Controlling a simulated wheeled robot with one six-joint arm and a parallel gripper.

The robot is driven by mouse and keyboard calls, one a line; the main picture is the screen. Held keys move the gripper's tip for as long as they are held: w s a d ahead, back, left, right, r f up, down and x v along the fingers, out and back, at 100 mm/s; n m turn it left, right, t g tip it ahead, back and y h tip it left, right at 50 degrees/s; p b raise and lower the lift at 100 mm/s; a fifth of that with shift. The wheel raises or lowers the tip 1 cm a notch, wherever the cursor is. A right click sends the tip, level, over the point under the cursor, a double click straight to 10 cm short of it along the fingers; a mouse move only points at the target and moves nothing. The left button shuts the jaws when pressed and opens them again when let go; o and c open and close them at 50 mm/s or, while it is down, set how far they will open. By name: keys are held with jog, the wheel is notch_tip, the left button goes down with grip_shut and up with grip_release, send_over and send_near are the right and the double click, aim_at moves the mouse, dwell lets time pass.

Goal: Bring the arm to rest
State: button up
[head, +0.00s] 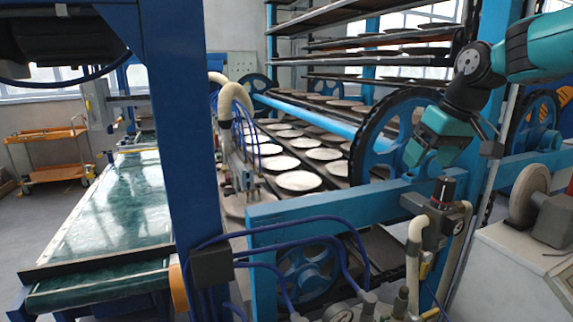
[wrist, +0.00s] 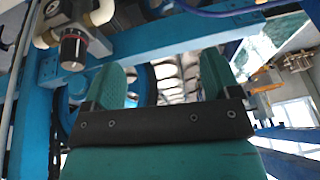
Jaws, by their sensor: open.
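My teal arm (head: 540,50) reaches in from the right edge of the head view. My gripper (head: 424,148) hangs from it in front of the large blue wheel, tilted down and to the left. In the wrist view my gripper (wrist: 160,75) shows two teal fingers well apart with nothing between them. Through the gap I see the pale plates of the dryer, blurred and some way off. Whether the arm is moving cannot be told from these frames.
A blue frame beam (head: 340,205) and a pressure regulator (head: 442,195) with pipes lie just below my gripper. A blue chain wheel (head: 385,135) is close behind it. Plates (head: 298,181) lie in rows on the dryer. A green conveyor (head: 115,210) runs at the left.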

jog(key=s+a+f+n+g, duration=0.1)
jog(key=s+a+f, duration=0.2)
jog(key=s, duration=0.7)
jog(key=s+a+f+n+g+y, duration=0.1)
jog(key=s+a+f, duration=0.3)
jog(key=s, duration=0.6)
jog(key=s+a+f+n+g+y+b, duration=0.1)
jog(key=s+a+f, duration=0.2)
jog(key=s+a, duration=0.4)
jog(key=s, duration=0.3)
jog(key=shift+s+f+n, duration=0.2)
jog(key=shift+f+n, duration=0.05)
jog(key=shift+n, duration=0.15)
